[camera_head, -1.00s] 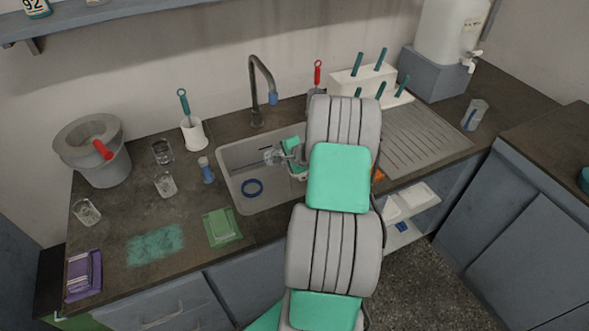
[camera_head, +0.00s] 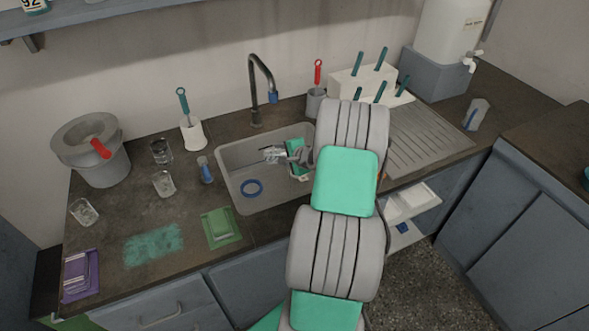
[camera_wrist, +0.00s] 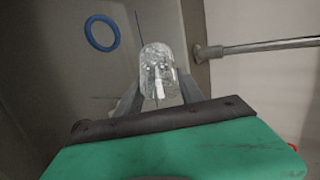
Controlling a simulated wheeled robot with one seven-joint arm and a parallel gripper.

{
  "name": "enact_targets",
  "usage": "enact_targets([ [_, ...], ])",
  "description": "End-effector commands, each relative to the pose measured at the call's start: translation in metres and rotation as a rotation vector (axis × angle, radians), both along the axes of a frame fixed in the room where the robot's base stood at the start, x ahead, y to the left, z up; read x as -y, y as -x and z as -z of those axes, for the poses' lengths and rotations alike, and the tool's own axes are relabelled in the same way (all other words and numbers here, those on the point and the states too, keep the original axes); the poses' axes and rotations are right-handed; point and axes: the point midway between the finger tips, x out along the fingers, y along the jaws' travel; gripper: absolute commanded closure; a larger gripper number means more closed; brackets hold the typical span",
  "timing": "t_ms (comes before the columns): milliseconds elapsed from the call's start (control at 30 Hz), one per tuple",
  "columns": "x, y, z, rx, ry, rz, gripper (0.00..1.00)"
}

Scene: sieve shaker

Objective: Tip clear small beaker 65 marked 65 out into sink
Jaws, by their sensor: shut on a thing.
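My gripper (camera_wrist: 160,95) is shut on a clear small beaker (camera_wrist: 158,62), which shows between its two fingers in the wrist view. In the head view the beaker (camera_head: 272,154) is over the sink (camera_head: 228,178), below the tap. It looks tilted well over onto its side. I cannot read a number on it, nor tell whether anything is inside. My gripper (camera_head: 286,155) is partly hidden by my arm in the head view.
A blue ring (camera_head: 252,188) lies in the sink. The tap (camera_head: 256,90) rises behind it. Several clear beakers, one of them here (camera_head: 164,184), stand left of the sink. A grey bucket (camera_head: 88,150) stands at the far left. A ribbed drainer (camera_head: 425,138) is at right.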

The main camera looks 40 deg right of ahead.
Motion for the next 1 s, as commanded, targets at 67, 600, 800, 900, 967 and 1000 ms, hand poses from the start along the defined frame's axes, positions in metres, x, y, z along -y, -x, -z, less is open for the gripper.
enact_targets([
  [67,0.0003,0.0003,0.0011,0.008,-0.004,0.000,1.00],
  [600,0.0009,0.0016,-0.0002,0.059,-0.033,0.000,1.00],
  [800,0.0013,0.0018,-0.0004,0.079,-0.043,0.000,1.00],
  [900,0.0016,0.0021,-0.0007,0.089,-0.048,0.001,1.00],
  [967,0.0016,0.0022,-0.0009,0.095,-0.051,0.000,1.00],
  [1000,0.0017,0.0023,-0.0009,0.099,-0.053,0.001,1.00],
])
